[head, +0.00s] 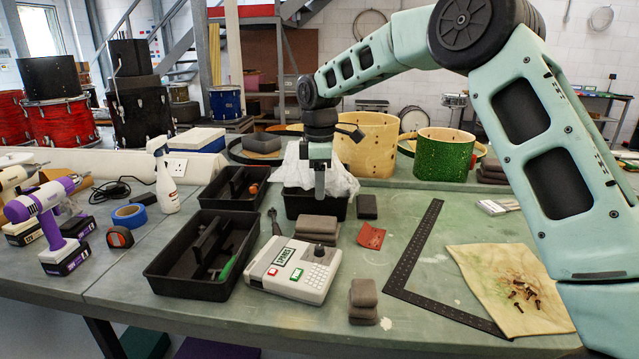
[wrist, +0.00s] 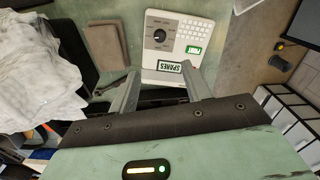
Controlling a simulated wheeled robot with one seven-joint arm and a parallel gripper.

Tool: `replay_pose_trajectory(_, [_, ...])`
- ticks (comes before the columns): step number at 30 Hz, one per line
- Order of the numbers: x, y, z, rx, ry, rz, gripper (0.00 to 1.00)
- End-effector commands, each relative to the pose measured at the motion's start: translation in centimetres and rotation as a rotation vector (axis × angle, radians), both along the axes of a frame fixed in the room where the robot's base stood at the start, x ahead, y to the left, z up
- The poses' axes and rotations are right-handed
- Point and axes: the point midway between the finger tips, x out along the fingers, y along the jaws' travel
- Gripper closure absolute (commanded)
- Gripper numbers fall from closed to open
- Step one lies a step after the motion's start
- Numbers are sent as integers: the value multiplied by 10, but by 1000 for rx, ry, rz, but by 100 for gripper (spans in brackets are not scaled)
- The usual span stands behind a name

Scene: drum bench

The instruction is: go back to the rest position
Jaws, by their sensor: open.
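My gripper (head: 320,190) hangs above the bench, in front of the black bin with crumpled white plastic, pointing downward. In the wrist view its two fingers (wrist: 162,85) are spread apart with nothing between them. My arm reaches in from the right, across the top of the head view. Below the gripper is a white device labelled SPARES (head: 293,268), with a dial and keypad; it also shows beyond the fingertips in the wrist view (wrist: 172,30). The gripper looks clear of it.
A black tote (head: 160,283), grey blocks (head: 363,300), a metal square (head: 400,270) and a stained cloth (head: 475,265) with screws lie on the bench. Purple drills (head: 40,205) and a spray bottle (head: 165,185) stand left. Drum shells (head: 445,155) stand behind.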

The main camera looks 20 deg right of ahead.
Motion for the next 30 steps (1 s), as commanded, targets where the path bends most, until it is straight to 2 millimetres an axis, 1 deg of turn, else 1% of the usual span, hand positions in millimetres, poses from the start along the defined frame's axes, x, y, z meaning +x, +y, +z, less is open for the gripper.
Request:
replay_pose_trajectory(10, [0,0,0,0,0,0,52])
replay_pose_trajectory(11, [-2,4,0,1,0,0,52])
replay_pose_trajectory(14, [-21,27,5,9,0,-11,52])
replay_pose_trajectory(17, [-60,67,10,22,1,-42,52])
replay_pose_trajectory(18, [-82,85,12,29,2,-63,52])
replay_pose_trajectory(20, [-119,109,14,38,5,-101,52])
replay_pose_trajectory(21, [-144,123,14,43,7,-129,52])
replay_pose_trajectory(22, [-164,131,13,47,8,-151,52])
replay_pose_trajectory(23, [-184,139,12,50,10,-175,52])
replay_pose_trajectory(24, [-210,146,10,51,13,-207,52])
replay_pose_trajectory(26, [-251,153,6,54,16,-260,52])
replay_pose_trajectory(27, [-276,155,2,54,17,-295,52])
replay_pose_trajectory(29, [-312,154,-3,54,18,-349,52])
replay_pose_trajectory(30, [-332,152,-8,54,18,-384,52])
